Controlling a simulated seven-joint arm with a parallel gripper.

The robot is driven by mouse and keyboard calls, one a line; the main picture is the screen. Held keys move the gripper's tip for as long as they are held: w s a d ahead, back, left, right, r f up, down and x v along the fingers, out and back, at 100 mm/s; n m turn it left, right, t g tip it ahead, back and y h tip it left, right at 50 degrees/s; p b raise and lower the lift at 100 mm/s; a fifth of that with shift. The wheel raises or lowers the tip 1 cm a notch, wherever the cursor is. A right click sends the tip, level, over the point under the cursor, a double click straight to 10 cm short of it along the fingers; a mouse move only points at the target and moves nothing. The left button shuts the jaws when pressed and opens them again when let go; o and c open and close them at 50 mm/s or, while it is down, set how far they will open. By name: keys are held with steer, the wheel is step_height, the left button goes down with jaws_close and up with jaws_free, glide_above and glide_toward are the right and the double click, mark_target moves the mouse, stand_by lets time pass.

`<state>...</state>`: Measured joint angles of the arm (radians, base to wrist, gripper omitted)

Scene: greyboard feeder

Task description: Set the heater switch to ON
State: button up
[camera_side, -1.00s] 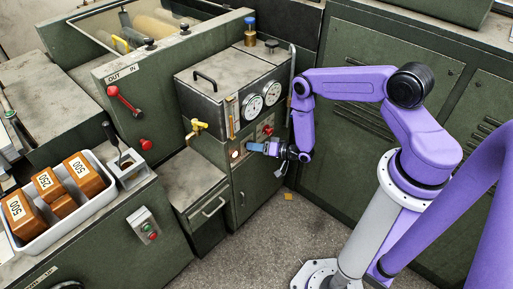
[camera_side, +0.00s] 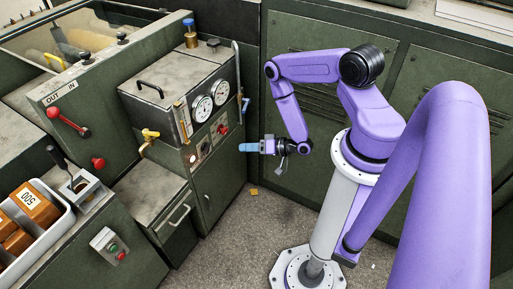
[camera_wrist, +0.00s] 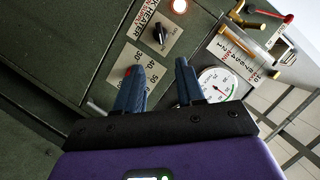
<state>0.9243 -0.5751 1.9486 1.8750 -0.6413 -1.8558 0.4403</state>
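The heater switch (camera_wrist: 160,33) is a black knob on a pale plate beside the HEATER label in the wrist view; its ON/OFF marks are too small to read. Beside it a round lamp (camera_wrist: 180,6) glows. In the side view, the switch panel (camera_side: 204,148) is on the front of the green cabinet. My gripper (camera_wrist: 165,62) has two blue fingers spread apart with nothing between them, below the switch in the wrist picture. In the side view my gripper (camera_side: 246,147) is right of the panel, clear of it.
A numbered dial plate (camera_wrist: 152,66) is partly hidden by a finger. A gauge (camera_wrist: 218,84) and a yellow valve (camera_wrist: 256,20) are close by. A red knob (camera_side: 222,129) is above the switch panel. Floor (camera_side: 228,216) is open below my gripper.

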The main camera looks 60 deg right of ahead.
steer(key=shift+v, duration=1.35)
steer(key=shift+w, duration=0.1)
